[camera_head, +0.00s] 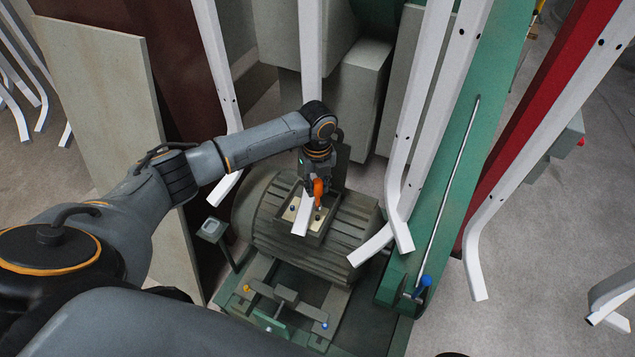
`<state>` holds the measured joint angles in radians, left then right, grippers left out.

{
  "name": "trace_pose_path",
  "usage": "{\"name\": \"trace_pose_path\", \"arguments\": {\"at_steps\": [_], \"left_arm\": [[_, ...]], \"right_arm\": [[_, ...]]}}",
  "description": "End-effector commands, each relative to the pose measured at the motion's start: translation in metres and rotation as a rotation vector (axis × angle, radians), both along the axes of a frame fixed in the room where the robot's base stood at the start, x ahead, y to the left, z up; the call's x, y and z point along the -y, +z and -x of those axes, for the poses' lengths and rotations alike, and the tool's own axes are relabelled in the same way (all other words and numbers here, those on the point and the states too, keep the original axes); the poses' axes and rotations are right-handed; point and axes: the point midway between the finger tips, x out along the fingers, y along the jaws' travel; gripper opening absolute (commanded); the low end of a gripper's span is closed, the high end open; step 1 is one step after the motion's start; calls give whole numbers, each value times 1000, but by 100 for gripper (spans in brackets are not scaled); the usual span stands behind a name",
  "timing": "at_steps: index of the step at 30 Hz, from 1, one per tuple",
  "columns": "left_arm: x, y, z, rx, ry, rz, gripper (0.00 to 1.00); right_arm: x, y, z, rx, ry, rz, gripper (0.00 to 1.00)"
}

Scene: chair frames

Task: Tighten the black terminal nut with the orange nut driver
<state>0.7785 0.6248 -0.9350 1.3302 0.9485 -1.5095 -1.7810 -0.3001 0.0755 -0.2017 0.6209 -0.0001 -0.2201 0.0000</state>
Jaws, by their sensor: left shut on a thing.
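My left gripper (314,186) is shut on the orange nut driver (318,190) and holds it roughly upright, pointing down, over the open terminal box (327,223) on top of the grey-green ribbed motor (347,240). The driver's lower end is close to the pale board in the box; I cannot tell whether it touches anything. Small dark spots show on the board, one at its left (292,208), but I cannot tell which is the black terminal nut. A white chair-frame leg crosses the view of the box and hides part of it. My right gripper is not in view.
White bent chair frames (438,100) hang around the motor, close to my left wrist and on the right. A green beam (455,170) carries a thin rod with a blue end. A pale panel (110,110) leans at left. A small fixture (285,300) sits in front of the motor.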

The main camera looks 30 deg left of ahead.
Motion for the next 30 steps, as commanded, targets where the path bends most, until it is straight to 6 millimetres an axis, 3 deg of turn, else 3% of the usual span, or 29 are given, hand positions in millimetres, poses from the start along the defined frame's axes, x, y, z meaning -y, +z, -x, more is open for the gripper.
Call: {"name": "trace_pose_path", "arguments": {"at_steps": [1,9,30], "left_arm": [[0,-11,1,-3,0,0,0],[1,-44,1,-2,-1,1,0],[0,-39,1,-1,0,1,0]], "right_arm": [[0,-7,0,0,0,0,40],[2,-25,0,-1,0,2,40],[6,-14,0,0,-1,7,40]]}}
